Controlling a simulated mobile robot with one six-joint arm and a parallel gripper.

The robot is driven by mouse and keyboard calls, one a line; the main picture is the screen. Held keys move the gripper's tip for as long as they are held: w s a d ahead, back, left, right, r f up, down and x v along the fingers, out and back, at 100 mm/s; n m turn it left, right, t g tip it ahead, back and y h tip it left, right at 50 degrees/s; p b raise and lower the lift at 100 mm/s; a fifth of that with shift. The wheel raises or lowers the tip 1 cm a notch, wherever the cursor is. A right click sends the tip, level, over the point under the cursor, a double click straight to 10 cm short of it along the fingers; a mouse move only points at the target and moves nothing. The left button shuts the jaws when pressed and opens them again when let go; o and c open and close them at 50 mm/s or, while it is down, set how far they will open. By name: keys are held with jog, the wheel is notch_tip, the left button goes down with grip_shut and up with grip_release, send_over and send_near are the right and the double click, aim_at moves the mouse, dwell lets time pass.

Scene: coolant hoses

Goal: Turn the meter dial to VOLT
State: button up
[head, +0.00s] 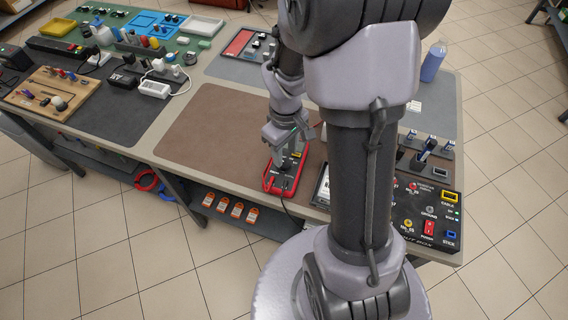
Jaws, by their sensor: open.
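The meter (271,183) is a red-edged handheld unit with a dark face, lying on the brown mat near the table's front edge. My gripper (285,144) is over the meter from above and behind, with its fingers at the upper and middle part of the meter's face. The dial is largely hidden by my gripper, and I cannot read its setting or any VOLT mark. I cannot tell whether the fingers touch the dial. My gripper is open.
A black panel (405,228) with switches and sockets stands right of my arm. A wooden board (52,92) with tools lies at the left. A blue bottle (433,62) stands at the back right. The brown mat (195,130) is clear left of the meter.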

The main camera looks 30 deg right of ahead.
aim_at(285, 163)
notch_tip(285, 163, down, 4)
jog(key=shift+w+f+b, duration=0.1)
jog(key=shift+b, duration=0.5)
grip_shut()
jog(key=shift+m, duration=0.3)
jog(key=m, duration=0.3)
jog(key=shift+m+b, duration=0.55)
jog(key=shift+m, duration=1.55)
